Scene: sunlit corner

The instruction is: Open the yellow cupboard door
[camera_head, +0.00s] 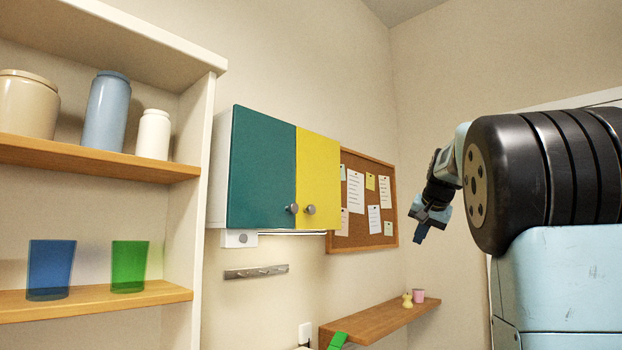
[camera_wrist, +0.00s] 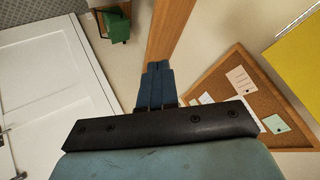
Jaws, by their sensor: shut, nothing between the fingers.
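The cupboard (camera_head: 218,175) hangs on the wall in the head view, with a teal door on the left and the yellow door (camera_head: 320,165) on the right. The yellow door looks closed, flush with the teal one. Its round grey knob (camera_head: 310,209) sits low near its left edge. A yellow surface, apparently this door, shows at the upper right of the wrist view (camera_wrist: 298,62). My gripper (camera_head: 421,236) is to the right of the cupboard, well apart from it and pointing down. In the wrist view its dark blue fingers (camera_wrist: 158,68) are together and empty.
A corkboard (camera_head: 343,240) with notes hangs right of the cupboard. Below are a hook rail (camera_head: 256,272) and a wooden shelf (camera_head: 375,320) with small items. A shelf unit (camera_head: 200,150) with jars and cups stands left. A white door (camera_wrist: 50,85) shows in the wrist view.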

